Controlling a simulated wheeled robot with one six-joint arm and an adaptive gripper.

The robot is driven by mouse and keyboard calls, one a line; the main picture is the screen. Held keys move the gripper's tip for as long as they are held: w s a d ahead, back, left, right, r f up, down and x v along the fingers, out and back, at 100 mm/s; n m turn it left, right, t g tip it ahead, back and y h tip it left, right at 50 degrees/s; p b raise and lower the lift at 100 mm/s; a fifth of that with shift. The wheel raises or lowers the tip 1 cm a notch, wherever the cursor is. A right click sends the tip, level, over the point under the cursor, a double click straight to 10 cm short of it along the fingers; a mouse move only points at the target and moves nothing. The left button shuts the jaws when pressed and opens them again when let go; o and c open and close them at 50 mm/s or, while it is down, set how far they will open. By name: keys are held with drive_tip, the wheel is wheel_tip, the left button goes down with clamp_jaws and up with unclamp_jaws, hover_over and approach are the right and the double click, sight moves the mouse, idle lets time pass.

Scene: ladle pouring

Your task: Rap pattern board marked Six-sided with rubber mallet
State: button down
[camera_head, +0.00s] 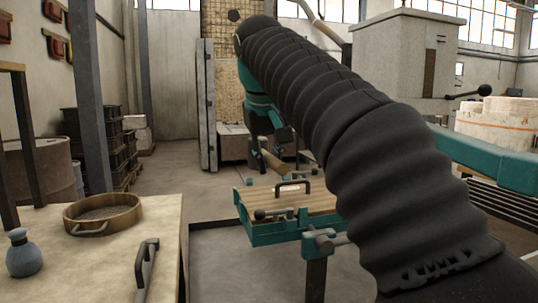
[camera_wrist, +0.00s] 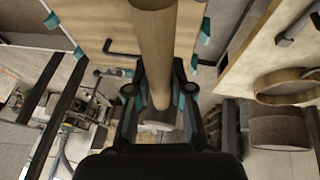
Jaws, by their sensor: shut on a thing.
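My gripper (camera_head: 281,138) is shut around the wooden handle of the mallet (camera_head: 271,163), above the far side of the teal-framed bench. In the wrist view the mallet's handle (camera_wrist: 154,45) passes between the two black fingers (camera_wrist: 160,88). A pale grey part shows past the fingers; I cannot tell whether it is the mallet's head. The pattern board (camera_head: 318,200) is wooden, lies flat in the teal frame and has a black handle and a small pale label. The label is too small to read. The board also shows in the wrist view (camera_wrist: 105,22), apart from the mallet.
A pale table (camera_head: 100,262) at the left carries a round wooden sieve (camera_head: 103,214), a blue-grey bottle (camera_head: 22,252) and a dark-handled tool (camera_head: 147,268). My arm hides much of the right side.

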wheel_tip(320, 180, down, 3)
drive_tip(key=shift+d+f+b, duration=0.1)
drive_tip(key=shift+f+b, duration=0.1)
drive_tip(key=shift+b, duration=0.35)
drive_tip(key=shift+f+b, duration=0.65)
drive_tip(key=shift+b, duration=0.05)
drive_tip(key=shift+s, duration=0.1)
drive_tip(key=shift+f+b, duration=0.95)
drive_tip(key=shift+f, duration=0.75)
wheel_tip(320, 180, up, 4)
drive_tip(key=p, duration=0.4)
drive_tip(key=shift+f, duration=0.25)
drive_tip(key=shift+f, duration=0.1)
